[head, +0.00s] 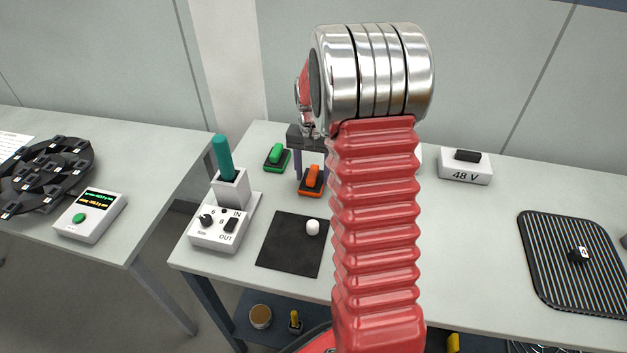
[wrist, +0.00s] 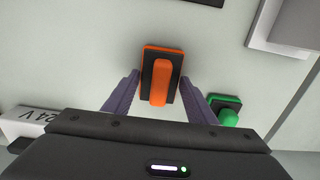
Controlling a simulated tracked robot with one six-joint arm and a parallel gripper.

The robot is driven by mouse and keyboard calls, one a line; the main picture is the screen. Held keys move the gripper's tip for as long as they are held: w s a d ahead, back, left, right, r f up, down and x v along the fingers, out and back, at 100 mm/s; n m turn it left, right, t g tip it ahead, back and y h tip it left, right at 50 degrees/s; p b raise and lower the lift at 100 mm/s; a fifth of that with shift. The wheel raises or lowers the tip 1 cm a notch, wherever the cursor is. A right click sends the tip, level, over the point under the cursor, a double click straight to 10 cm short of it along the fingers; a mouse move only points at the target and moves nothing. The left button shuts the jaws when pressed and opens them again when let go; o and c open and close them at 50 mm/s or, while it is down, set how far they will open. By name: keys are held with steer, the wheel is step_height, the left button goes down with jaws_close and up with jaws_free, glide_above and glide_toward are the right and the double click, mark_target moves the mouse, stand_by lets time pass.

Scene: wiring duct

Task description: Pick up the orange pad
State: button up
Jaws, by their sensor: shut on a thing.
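The orange pad (head: 312,180) has an orange base, a black layer and a raised orange grip. In the wrist view the orange pad (wrist: 160,82) is between the two purple fingers of my gripper (wrist: 160,82), one at each side edge. My gripper is shut on it. Whether the pad touches the table or is slightly raised, I cannot tell.
A green pad (head: 277,158) lies just left of the orange one; it also shows in the wrist view (wrist: 227,110). A ribbed black mat (head: 570,275) lies right.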

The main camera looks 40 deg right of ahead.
mark_target(313, 171)
steer(key=shift+c, duration=1.3)
step_height(313, 171, up, 10)
